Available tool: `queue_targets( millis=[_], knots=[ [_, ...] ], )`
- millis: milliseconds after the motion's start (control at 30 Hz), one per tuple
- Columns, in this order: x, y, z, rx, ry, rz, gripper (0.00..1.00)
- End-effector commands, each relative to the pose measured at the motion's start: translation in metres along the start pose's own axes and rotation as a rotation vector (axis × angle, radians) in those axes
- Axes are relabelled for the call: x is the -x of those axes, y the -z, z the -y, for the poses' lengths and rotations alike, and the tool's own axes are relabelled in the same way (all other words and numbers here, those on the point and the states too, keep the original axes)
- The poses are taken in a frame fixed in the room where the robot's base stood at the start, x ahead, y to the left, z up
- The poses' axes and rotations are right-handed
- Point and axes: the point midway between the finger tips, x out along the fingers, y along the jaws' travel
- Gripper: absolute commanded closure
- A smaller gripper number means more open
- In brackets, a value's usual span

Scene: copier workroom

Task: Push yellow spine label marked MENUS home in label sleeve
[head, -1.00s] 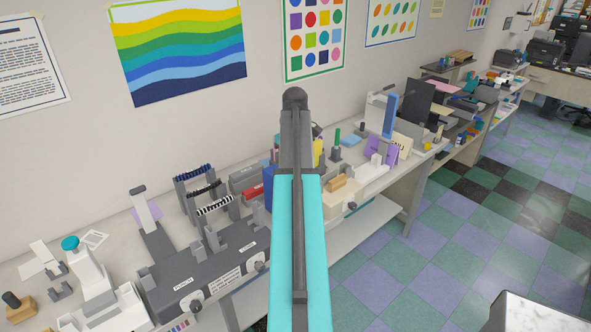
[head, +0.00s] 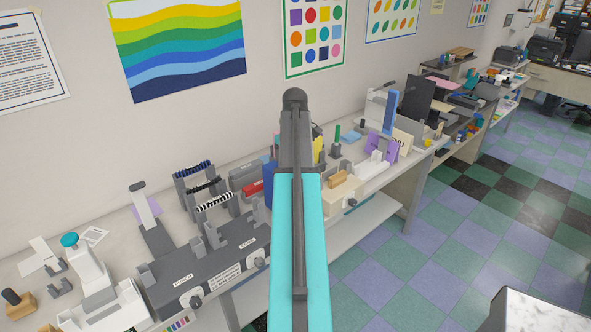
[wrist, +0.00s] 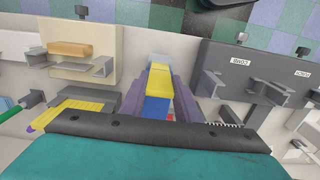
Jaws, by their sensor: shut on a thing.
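The yellow label (wrist: 160,78) lies between the two purple-grey fingers of my gripper (wrist: 160,88) in the wrist view, and the gripper is shut on it. No lettering is readable on it. A blue surface (wrist: 157,107) lies just below the yellow, between the fingers; I cannot tell whether it belongs to the binder or the sleeve. A pale piece (wrist: 158,61) shows just past the yellow end. How far the label is inside a sleeve cannot be told. In the head view my arm hides the gripper and label.
A dark grey binding machine (head: 207,272) stands left of my arm, and a cream device with a wooden block (head: 339,180) stands right. A red item (head: 253,188) and racks of black combs (head: 203,189) stand behind. A purple holder (head: 384,148) is farther right.

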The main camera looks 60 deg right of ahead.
Motion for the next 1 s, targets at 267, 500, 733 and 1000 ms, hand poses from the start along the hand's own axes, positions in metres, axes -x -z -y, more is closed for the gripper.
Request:
queue_targets(
  millis=[267,500,733,1000],
  knots=[
    [-0.005,0.000,0.000,0.000,0.000,0.000,0.92],
    [-0.009,0.000,0.000,0.000,0.000,0.000,0.92],
    [-0.013,0.000,0.000,0.000,0.000,0.000,0.92],
    [-0.017,0.000,0.000,0.000,0.000,0.001,0.92]
  ],
)
